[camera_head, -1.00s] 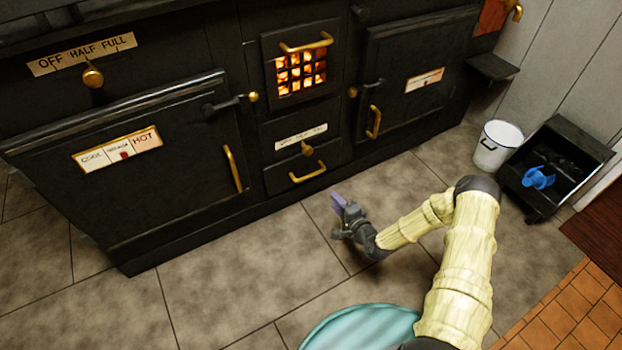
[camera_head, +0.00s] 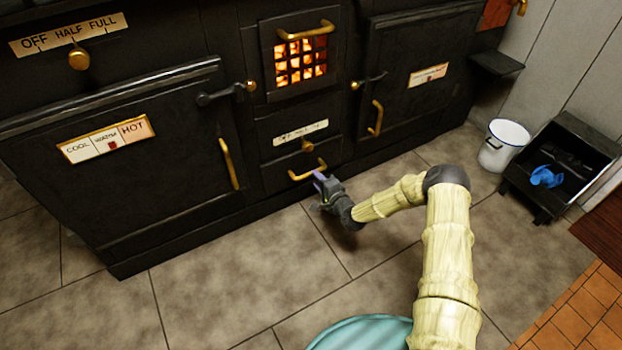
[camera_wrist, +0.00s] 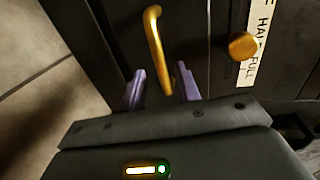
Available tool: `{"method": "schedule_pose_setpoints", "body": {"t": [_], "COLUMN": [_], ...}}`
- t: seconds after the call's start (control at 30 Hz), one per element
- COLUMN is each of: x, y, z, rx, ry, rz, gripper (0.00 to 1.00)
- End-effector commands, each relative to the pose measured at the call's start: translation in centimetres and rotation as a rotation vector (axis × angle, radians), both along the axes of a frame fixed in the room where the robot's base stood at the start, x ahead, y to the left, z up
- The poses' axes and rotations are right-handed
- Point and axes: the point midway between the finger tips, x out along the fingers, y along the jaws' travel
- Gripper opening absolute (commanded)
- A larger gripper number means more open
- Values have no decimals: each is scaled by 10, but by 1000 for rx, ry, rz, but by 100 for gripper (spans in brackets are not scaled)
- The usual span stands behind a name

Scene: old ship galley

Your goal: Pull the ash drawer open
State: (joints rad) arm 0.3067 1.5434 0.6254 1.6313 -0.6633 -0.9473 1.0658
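The ash drawer (camera_head: 275,178) is the low black front under the glowing fire grate, and it looks closed. Its brass handle (camera_head: 307,171) is a bar on the lower part of the front. My gripper (camera_head: 319,180) is close to the right end of this handle. In the wrist view the purple fingers of my gripper (camera_wrist: 163,88) are apart, with the brass handle (camera_wrist: 155,45) running down toward the space between them. I cannot tell whether the handle's near end lies between the fingertips. A brass knob (camera_wrist: 242,46) and a lettered label (camera_wrist: 259,45) are beside the handle.
The fire grate (camera_head: 300,62) glows above the drawer. Oven doors (camera_head: 110,160) and (camera_head: 415,85) flank it, with brass handles. A white bucket (camera_head: 502,146) and a black bin (camera_head: 562,165) with a blue item stand at right.

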Motion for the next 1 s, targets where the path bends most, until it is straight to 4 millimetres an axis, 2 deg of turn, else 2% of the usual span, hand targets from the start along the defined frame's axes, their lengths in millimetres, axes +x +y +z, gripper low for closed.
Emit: {"method": "schedule_pose_setpoints", "body": {"t": [0.03, 0.3, 0.67, 0.83, 1.0], "x": [8, 37, 42, 41, 41], "y": [6, 25, 28, 28, 28], "z": [-7, -11, -10, -10, -10], "rx": [0, -1, -1, -1, -1], "ry": [-3, -3, 1, 1, 1], "rz": [1, 0, 0, 0, 0], "gripper": [33, 33, 33, 0, 0]}}
